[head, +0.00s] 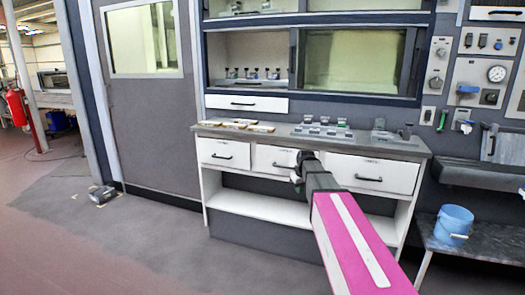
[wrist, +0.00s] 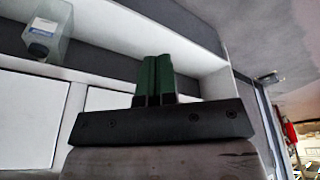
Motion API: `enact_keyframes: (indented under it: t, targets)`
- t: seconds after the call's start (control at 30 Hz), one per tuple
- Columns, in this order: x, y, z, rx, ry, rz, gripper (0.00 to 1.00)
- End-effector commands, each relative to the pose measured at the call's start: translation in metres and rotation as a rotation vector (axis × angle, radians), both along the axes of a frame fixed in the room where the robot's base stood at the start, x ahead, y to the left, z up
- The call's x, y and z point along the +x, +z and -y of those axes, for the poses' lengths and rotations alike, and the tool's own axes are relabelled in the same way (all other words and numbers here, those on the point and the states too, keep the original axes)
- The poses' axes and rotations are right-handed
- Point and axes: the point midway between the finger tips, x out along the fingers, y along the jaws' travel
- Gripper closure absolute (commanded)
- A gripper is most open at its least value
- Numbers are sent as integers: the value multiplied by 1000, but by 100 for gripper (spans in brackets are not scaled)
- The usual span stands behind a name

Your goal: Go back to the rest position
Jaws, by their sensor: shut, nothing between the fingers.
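My gripper (head: 301,166) is at the end of my outstretched arm, in front of the bench drawers in the head view. It is apart from the drawer fronts as far as I can tell. In the wrist view its two green fingers (wrist: 153,80) are together, with nothing between them. The workbench (head: 285,208) has three white drawers and an open lower shelf.
Flat pieces (head: 237,124) and a grey rack (head: 323,129) sit on the bench top. A blue bucket (head: 453,224) stands on a low stand at right. A grey door (head: 149,132) is at left. The floor (head: 120,245) at front left is mostly clear.

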Motion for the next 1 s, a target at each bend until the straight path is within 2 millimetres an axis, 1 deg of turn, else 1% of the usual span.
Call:
enact_keyframes:
  t: [0.03, 0.07, 0.1, 0.17, 0.2, 0.27, 0.3, 0.37, 0.4, 0.5, 0.6, 0.7, 0.8, 1.0]
  targets:
    - [-34, -21, 2, 1, -32, -27, 100]
    - [-47, -31, 3, 1, -55, -40, 100]
    - [-66, -46, 4, 2, -83, -59, 100]
    - [-93, -65, 6, 2, -125, -85, 100]
    - [-112, -77, 7, 2, -154, -102, 100]
    - [-141, -94, 9, 0, -197, -129, 100]
    - [-160, -104, 10, -2, -225, -146, 100]
    - [-187, -118, 12, -5, -266, -170, 100]
    - [-204, -126, 13, -8, -291, -185, 100]
    - [-238, -141, 15, -13, -344, -216, 100]
    - [-261, -150, 17, -18, -382, -234, 100]
    - [-272, -155, 17, -22, -401, -244, 100]
    - [-274, -156, 18, -22, -409, -247, 100]
    - [-273, -156, 17, -22, -408, -247, 100]
